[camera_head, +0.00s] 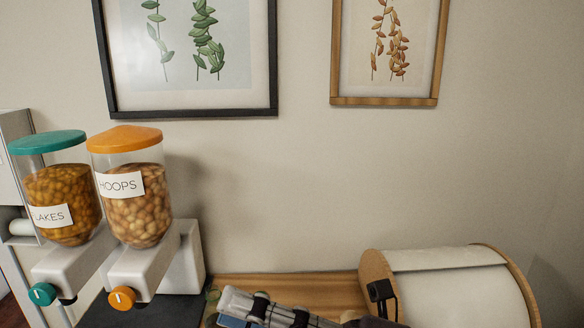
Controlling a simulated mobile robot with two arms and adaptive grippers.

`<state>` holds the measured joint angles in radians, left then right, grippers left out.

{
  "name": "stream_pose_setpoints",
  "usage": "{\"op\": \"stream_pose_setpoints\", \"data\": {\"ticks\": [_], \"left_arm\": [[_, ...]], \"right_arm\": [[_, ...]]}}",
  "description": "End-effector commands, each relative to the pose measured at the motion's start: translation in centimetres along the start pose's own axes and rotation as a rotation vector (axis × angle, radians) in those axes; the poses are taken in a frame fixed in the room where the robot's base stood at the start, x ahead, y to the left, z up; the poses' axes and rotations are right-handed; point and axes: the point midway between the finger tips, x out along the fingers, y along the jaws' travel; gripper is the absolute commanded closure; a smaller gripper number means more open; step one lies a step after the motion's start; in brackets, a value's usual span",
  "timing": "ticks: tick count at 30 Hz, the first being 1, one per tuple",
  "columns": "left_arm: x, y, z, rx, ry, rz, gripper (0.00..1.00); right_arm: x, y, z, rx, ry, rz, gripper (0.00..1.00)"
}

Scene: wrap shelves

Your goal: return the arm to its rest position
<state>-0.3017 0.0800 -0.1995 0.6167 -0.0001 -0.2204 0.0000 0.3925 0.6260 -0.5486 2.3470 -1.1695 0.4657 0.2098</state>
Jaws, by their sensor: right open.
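My right gripper (222,308) is at the bottom edge of the head view, in front of the wooden board (300,290). Its arm comes in from the lower right, and the frame cuts off part of it. The gripper is open, and I see nothing held in it. My left gripper is not in view.
Two cereal dispensers stand at the left: a teal-lidded one labelled FLAKES (62,200) and an orange-lidded one labelled HOOPS (136,205).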

Motion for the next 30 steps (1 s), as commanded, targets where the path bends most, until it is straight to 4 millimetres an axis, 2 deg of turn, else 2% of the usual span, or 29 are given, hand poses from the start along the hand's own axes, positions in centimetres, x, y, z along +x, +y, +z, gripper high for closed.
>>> {"op": "stream_pose_setpoints", "data": {"ticks": [3,5,7,10,12,14,15,17,18,20,23,24,27,30], "left_arm": [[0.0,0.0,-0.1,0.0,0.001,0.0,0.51],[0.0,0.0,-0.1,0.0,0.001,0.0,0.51],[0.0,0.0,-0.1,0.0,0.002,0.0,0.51],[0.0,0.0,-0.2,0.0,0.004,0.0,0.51],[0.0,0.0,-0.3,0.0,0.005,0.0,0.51],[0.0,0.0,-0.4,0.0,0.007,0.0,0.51],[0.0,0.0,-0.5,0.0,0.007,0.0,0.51],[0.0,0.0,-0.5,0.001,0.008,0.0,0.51],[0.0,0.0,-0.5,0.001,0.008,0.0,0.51],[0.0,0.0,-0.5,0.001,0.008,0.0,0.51],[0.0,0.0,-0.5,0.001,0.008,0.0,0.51],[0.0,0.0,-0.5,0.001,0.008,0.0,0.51],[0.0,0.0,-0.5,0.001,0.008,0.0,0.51],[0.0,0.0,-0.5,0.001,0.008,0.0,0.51]], "right_arm": [[-1.7,1.4,5.5,0.184,-0.282,0.125,0.5],[-3.5,1.2,8.3,0.278,-0.43,0.169,0.5],[-6.2,0.0,11.2,0.391,-0.605,0.205,0.5],[-11.0,-3.2,14.3,0.558,-0.86,0.225,0.5],[-14.9,-6.4,15.3,0.678,-1.039,0.218,0.5],[-18.2,-9.4,15.2,0.783,-1.188,0.197,0.5],[-20.5,-11.6,14.7,0.853,-1.285,0.177,0.5],[-23.6,-14.7,13.4,0.953,-1.42,0.139,0.5],[-25.6,-16.7,12.1,1.018,-1.507,0.106,0.5],[-28.4,-19.4,9.6,1.116,-1.629,0.052,0.5],[-32.2,-23.3,4.2,1.276,-1.815,-0.058,0.5],[-33.6,-24.6,1.8,1.338,-1.883,-0.109,0.5],[-36.0,-26.8,-4.3,1.482,-2.026,-0.238,0.5],[-37.6,-27.8,-10.0,1.606,-2.132,-0.366,0.5]]}}
